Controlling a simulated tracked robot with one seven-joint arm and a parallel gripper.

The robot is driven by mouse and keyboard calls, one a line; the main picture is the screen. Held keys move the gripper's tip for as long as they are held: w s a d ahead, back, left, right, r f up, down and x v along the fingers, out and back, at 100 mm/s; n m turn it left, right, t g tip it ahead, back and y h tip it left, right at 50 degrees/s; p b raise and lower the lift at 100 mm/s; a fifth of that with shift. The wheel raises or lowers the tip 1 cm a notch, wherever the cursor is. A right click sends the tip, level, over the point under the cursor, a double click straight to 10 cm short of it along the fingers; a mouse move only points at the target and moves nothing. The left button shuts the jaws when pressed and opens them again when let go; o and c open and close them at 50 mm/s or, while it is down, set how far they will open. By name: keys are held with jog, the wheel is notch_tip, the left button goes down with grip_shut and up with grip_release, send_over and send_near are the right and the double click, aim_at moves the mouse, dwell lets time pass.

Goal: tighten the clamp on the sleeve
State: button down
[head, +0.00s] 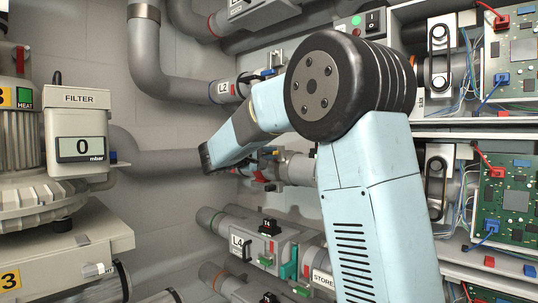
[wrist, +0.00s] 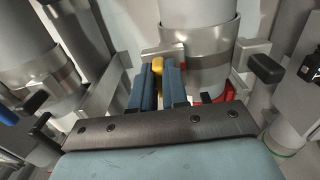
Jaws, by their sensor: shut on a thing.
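In the wrist view, a metal band clamp (wrist: 207,45) goes around a grey sleeve (wrist: 194,20). My gripper (wrist: 158,75) has its blue fingers close together on a small yellow piece (wrist: 158,65), at the left side of the band. The piece looks like the clamp's handle or screw; its lower part is hidden between the fingers. A black-tipped lever (wrist: 266,68) sticks out to the right of the sleeve. A red part (wrist: 228,92) shows below the band, partly hidden by my gripper. In the head view my arm hides much of the work area, and I cannot make out the fingertips.
Another banded pipe (wrist: 38,80) stands close on the left in the wrist view. The head view shows the L2 pipe (head: 224,90), the L4 unit (head: 262,245), a filter box (head: 78,135) reading 0 mbar, and circuit boards (head: 512,70) on the right.

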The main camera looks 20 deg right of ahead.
jog(key=shift+f, duration=0.25)
jog(key=c, duration=1.5)
grip_release()
jog(key=o, duration=0.4)
jog(key=shift+r, duration=0.1)
jog(key=shift+c, duration=0.2)
jog(key=shift+a, duration=0.15)
jog(key=v, duration=1.3)
jog(key=shift+s+a, duration=0.15)
jog(key=shift+a, duration=0.15)
jog(key=shift+d, duration=0.1)
